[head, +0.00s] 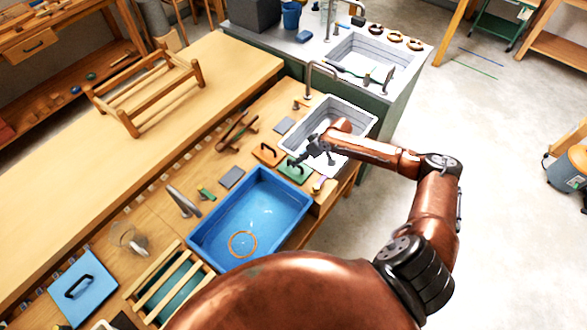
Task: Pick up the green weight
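The green weight (296,174) looks like a flat green block with a dark handle, lying on the wooden bench between the blue tub and the small sink. My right gripper (301,159) is dark and small in the head view, just above and beside the green weight, at its upper right. The gripper partly overlaps the weight's far side, and I cannot tell whether they touch. Its fingers are too small to show whether they are open or shut. My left gripper is not in view.
A similar orange block (265,155) lies left of the green one. A blue tub (205,237) is in front, with an orange ring (232,248) inside. A grey sink (368,121) is behind the gripper. A grey plate (232,177) and a small green piece (207,194) lie leftward.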

